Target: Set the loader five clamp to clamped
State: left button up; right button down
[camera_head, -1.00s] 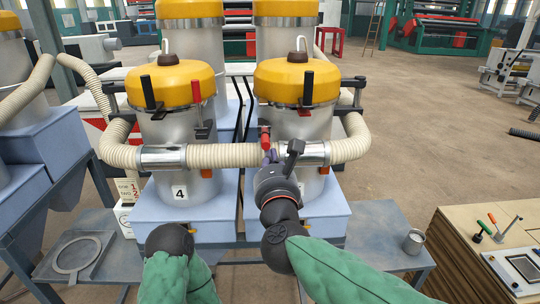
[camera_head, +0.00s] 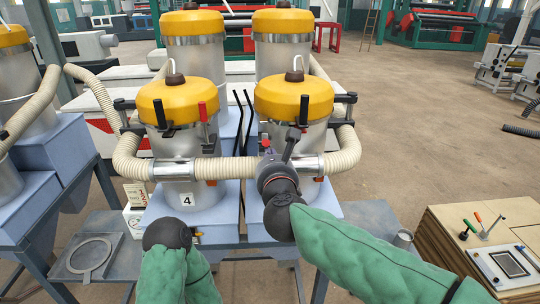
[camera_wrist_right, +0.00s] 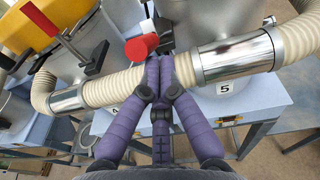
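Loader five is the right front canister with a yellow lid (camera_head: 293,96); its number plate (camera_wrist_right: 226,87) shows in the right wrist view. Its clamp with a red handle (camera_wrist_right: 141,47) sits on its left side; the handle points out toward the wrist camera. In the head view the handle is mostly hidden by my right gripper (camera_head: 268,157). The right gripper's purple fingers (camera_wrist_right: 162,62) are together and look empty, with their tips just right of and below the red handle; whether they touch it I cannot tell. My left gripper is out of view; only the left arm's dark wrist shows low in the head view.
Loader four (camera_head: 187,200) stands to the left, with its own red-handled clamp (camera_wrist_right: 45,22) upright. A ribbed hose (camera_head: 225,168) with metal sleeves crosses in front of both loaders, close under the fingers. A wooden cabinet (camera_head: 450,262) stands at the right.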

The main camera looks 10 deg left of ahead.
jog(key=w+a+r+p, duration=0.2)
jog(key=w+r+p, duration=0.3)
jog(key=w+r, duration=0.3)
jog(key=shift+w+a+r, duration=0.15)
jog(key=shift+w+r, duration=0.1)
jog(key=shift+r, duration=0.35)
dwell(0.6)
jog(key=shift+w, duration=0.1)
